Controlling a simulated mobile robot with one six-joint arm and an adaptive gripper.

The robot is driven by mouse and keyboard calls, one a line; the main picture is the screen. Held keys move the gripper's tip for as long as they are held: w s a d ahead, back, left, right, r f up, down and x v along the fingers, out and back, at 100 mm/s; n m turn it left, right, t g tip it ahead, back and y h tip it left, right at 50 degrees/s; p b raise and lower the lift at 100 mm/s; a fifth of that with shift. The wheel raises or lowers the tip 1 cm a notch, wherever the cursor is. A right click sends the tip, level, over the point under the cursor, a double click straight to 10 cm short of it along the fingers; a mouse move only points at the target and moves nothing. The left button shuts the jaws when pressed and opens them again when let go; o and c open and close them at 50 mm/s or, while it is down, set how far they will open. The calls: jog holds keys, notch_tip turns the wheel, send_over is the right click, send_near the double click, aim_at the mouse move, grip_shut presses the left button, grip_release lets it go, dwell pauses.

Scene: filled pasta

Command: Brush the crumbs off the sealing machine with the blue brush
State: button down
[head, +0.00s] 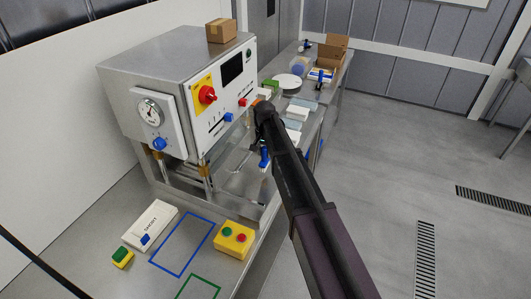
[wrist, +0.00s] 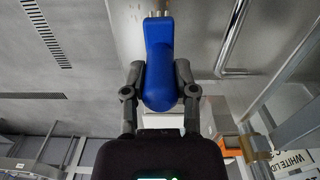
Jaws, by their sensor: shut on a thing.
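The sealing machine (head: 150,63) is a large steel box with a white control panel, a gauge, a red knob on yellow and blue knobs. It stands on the steel table at the left in the head view. My gripper (head: 262,146) is at the machine's right front, low beside the panel, partly hidden by my arm. In the wrist view my gripper (wrist: 158,88) is shut on the blue brush (wrist: 158,62), its fingers on both sides of the handle. The brush also shows in the head view (head: 264,157), pointing down. I cannot make out any crumbs.
A cardboard box (head: 221,31) sits on top of the machine. A white plate (head: 287,81) and an open carton (head: 326,62) stand farther back. Floor at right is clear.

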aim_at(264, 160)
jog(key=shift+f+b, duration=1)
jog(key=shift+f, duration=0.4)
jog(key=shift+f+b, duration=0.95)
jog(key=shift+b, duration=0.05)
jog(key=shift+s, duration=0.1)
dwell(0.3)
jog(key=shift+s+a+r, duration=0.1)
jog(key=shift+s+a, duration=0.2)
jog(key=shift+s, duration=0.5)
jog(key=shift+s+a, duration=0.3)
jog(key=shift+s, duration=0.45)
jog(key=shift+s, duration=0.1)
jog(key=shift+s+a, duration=0.3)
jog(key=shift+s, duration=0.45)
jog(key=shift+s+a, duration=0.3)
jog(key=shift+s, duration=0.45)
jog(key=shift+s, duration=0.15)
jog(key=shift+s+a, duration=0.3)
jog(key=shift+s, duration=0.5)
jog(key=shift+s+a, duration=0.3)
jog(key=shift+s, duration=0.45)
